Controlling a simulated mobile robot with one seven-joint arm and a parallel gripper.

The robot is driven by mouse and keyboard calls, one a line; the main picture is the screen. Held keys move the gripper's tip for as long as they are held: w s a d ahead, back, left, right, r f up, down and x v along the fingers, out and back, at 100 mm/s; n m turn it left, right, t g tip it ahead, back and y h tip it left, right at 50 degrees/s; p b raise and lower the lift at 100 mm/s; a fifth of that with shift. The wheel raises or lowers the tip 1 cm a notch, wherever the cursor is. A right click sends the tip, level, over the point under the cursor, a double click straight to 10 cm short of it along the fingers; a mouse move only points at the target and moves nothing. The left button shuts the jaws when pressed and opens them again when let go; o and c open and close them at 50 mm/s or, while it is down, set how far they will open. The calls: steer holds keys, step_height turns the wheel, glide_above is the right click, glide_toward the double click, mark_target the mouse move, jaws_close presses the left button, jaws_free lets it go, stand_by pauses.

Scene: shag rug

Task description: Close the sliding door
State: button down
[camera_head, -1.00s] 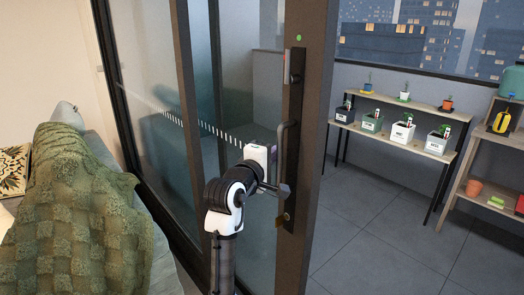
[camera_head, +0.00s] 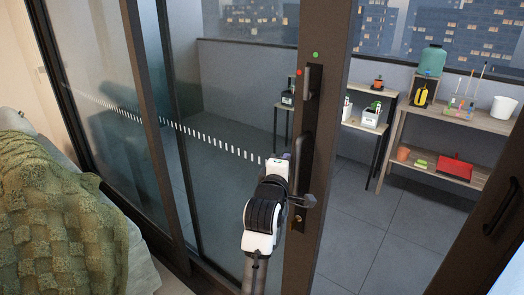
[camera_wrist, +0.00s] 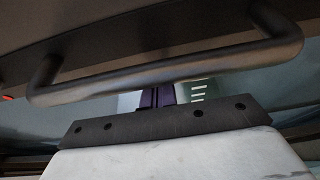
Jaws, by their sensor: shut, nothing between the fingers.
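The sliding door (camera_head: 324,190) is a tall dark-framed glass panel, standing partly open with a gap to its right. Its dark bar handle (camera_head: 301,150) runs up the stile; in the wrist view the handle (camera_wrist: 170,75) crosses the upper picture. My gripper (camera_head: 309,200) is at the lower part of the handle, in front of the stile. In the wrist view its fingers (camera_wrist: 157,97) are together and empty, reaching up to the bar. The bar hides the tips, so I cannot tell whether they touch it.
A dark frame (camera_head: 480,225) with its own handle stands at the right, across the gap. Beyond the door are a wooden shelf (camera_head: 465,116) and a plant stand (camera_head: 372,125). A sofa with a green knitted blanket (camera_head: 60,215) is at the left.

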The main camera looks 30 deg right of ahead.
steer(key=s+d, duration=0.4)
steer(key=s, duration=0.8)
steer(key=s+d, duration=0.5)
steer(key=s, duration=0.7)
steer(key=s+d+b, duration=0.1)
steer(key=s+d, duration=0.3)
steer(key=s, duration=0.7)
steer(key=shift+s+d, duration=0.25)
steer(key=shift+s, duration=0.15)
steer(key=shift+w, duration=0.1)
steer(key=s+a+b, duration=0.2)
steer(key=a+b, duration=0.1)
steer(key=a, duration=0.6)
steer(key=shift+s+b, duration=0.35)
